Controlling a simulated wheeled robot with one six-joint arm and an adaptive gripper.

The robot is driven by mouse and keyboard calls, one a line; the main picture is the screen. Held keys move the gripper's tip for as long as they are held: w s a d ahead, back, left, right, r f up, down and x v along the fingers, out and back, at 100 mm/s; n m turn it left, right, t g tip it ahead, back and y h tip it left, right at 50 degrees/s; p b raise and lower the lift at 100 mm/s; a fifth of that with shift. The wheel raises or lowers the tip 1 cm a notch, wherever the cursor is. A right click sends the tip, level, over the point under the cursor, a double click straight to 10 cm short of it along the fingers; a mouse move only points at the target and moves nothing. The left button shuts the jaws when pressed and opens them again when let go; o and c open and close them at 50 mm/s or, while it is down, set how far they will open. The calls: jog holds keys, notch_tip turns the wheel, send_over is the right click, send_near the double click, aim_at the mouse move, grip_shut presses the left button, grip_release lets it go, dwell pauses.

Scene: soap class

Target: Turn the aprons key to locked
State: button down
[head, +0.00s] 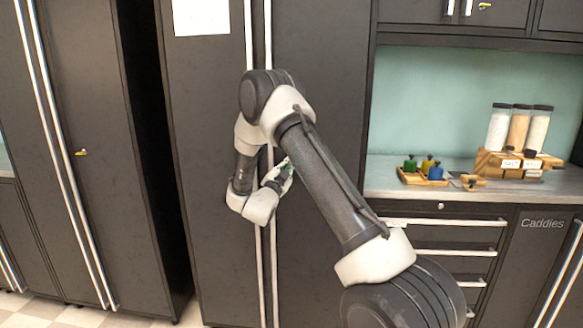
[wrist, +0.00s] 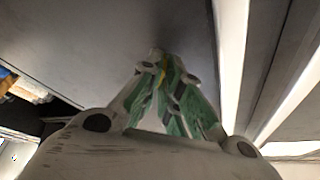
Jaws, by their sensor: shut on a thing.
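My gripper (head: 284,170) is at the right-hand door of the tall dark cabinet (head: 320,110), just right of its long vertical handles. In the wrist view, my gripper (wrist: 163,62) has its green-padded fingers brought together at the door face. A small yellow key (wrist: 163,70) shows between the fingertips, and they are shut on it. Most of the key is covered by the fingers, so I cannot tell which way it is turned. In the head view my arm and gripper hide this key and its lock. I cannot read an aprons label.
Long handles (head: 265,268) run close left of my gripper. Another tall cabinet at left has its own key (head: 82,152). An upper cupboard also has a key (head: 485,6).

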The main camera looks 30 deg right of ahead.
jog(key=shift+s+d+f+n+t+y, duration=0.1)
jog(key=shift+n+t+y, duration=0.6)
jog(key=shift+n, duration=1.1)
jog(key=shift+d+f+n+t+y, duration=0.1)
jog(key=shift+n+t+y, duration=0.6)
jog(key=shift+n, duration=1.1)
jog(key=shift+s+n+t+y, duration=0.1)
jog(key=shift+n+t+y, duration=0.3)
jog(key=shift+n+t, duration=0.95)
jog(key=shift+n+g, duration=0.45)
jog(key=shift+n, duration=0.4)
jog(key=c, duration=1.6)
grip_release()
jog(key=v, duration=1.1)
jog(key=shift+s+a+f, duration=0.15)
jog(key=shift+s+a, duration=0.05)
jog(key=shift+s, duration=0.15)
jog(key=shift+f, duration=0.1)
